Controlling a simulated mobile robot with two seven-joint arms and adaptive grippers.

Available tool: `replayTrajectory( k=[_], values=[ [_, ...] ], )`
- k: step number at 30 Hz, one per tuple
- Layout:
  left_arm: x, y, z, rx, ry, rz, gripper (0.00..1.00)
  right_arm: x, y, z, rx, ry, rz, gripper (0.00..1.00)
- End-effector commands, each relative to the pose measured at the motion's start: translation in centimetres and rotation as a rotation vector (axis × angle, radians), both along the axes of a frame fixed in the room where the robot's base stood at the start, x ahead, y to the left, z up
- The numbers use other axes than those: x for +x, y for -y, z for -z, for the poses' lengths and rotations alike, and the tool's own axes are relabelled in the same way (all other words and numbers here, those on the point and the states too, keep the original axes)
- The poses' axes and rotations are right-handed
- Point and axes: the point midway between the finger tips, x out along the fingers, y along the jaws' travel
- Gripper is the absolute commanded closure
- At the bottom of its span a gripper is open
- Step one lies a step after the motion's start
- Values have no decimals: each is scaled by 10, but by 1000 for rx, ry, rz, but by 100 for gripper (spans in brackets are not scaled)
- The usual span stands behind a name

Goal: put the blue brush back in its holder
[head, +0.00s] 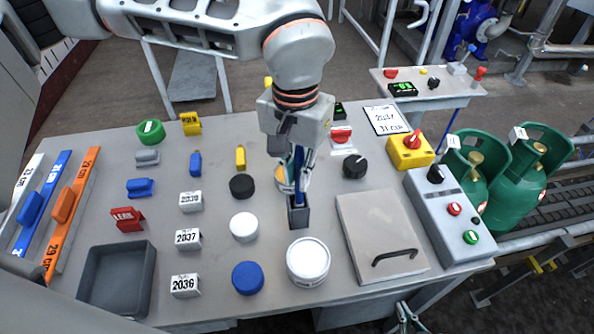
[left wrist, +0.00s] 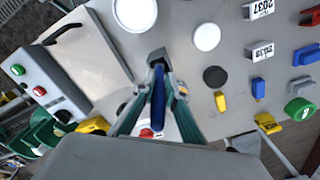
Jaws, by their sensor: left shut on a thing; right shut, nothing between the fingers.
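The blue brush (head: 299,162) is upright in my left gripper (head: 301,180), which is shut on it. The holder (head: 299,216) is a dark grey upright box on the table, right below the gripper. The brush's lower end reaches the holder's mouth; how deep it is inside cannot be told. In the left wrist view, the brush (left wrist: 158,98) lies between the fingers (left wrist: 158,85) and points at the holder (left wrist: 158,56). My right gripper (head: 407,318) is shut and empty, low beyond the table's front edge.
A white round tub (head: 308,262) stands close in front of the holder, and a grey lidded panel with a handle (head: 375,228) lies to its right. White (head: 244,227) and black (head: 241,187) round caps lie to its left. A grey tray (head: 118,280) is at front left.

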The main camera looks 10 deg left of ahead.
Motion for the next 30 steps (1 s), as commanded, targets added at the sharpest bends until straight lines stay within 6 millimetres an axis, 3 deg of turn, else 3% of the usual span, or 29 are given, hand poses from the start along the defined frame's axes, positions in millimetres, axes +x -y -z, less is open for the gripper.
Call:
replayTrajectory(
  k=[1, 2, 3, 4, 17, 30],
  values=[
    [0, 0, 2, 0, 0, 0, 100, 0, 0, 1, 0, -1, 1, 100],
    [0, 0, 1, 0, 0, 0, 83, 0, 0, 1, 0, -1, 1, 100],
    [0, 0, 1, 0, 0, 0, 73, 0, 0, 1, 0, -1, 1, 100],
    [0, 0, 1, 0, 0, 0, 69, 0, 0, 1, 0, -1, 1, 100],
    [1, 0, -6, 0, 2, 1, 69, 0, 1, 0, -1, 0, 0, 100],
    [1, -1, -86, -1, 4, 0, 69, 0, 0, 0, 0, 1, 0, 100]
  ],
)
